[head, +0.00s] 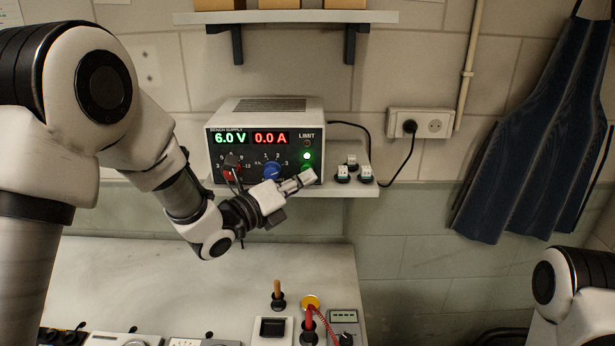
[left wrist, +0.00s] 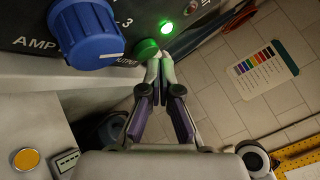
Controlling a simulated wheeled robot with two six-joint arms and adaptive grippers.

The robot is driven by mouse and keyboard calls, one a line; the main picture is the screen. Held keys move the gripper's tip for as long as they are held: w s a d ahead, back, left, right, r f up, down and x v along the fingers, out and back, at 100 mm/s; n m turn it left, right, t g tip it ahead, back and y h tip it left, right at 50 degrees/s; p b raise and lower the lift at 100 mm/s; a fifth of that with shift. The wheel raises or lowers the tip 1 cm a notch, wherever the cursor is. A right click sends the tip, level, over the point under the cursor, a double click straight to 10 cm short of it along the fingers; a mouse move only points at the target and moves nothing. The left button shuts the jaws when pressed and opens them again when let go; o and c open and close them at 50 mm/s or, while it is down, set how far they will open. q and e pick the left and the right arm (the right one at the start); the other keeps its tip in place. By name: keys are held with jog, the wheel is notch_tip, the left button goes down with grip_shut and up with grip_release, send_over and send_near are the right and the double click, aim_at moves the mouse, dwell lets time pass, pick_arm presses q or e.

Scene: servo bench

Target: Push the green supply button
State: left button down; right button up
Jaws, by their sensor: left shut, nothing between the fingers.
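The bench supply (head: 222,133) stands on the wall shelf, its display reading 6.0 V and 0.0 A. The green button (left wrist: 147,48) shows in the left wrist view, right of the blue knob (left wrist: 86,34). A lit green lamp (left wrist: 167,27) is just above and to its right. My left gripper (head: 306,177) is shut and empty, its tips at the panel's lower right. In the left wrist view its fingertips (left wrist: 160,62) are at the button's lower right edge; I cannot tell whether they touch it. In the head view the gripper mostly hides the button.
The red knob (head: 233,162) is left of the blue knob, near my wrist. Several small white-topped parts (head: 343,172) stand on the shelf right of the supply. A wall socket (head: 435,125) holds a plug with a black cable.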

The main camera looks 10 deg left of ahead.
pick_arm(q)
jog(key=s+d+b, duration=0.1)
jog(key=s+b, duration=0.2)
jog(key=s, duration=0.3)
dwell(0.4)
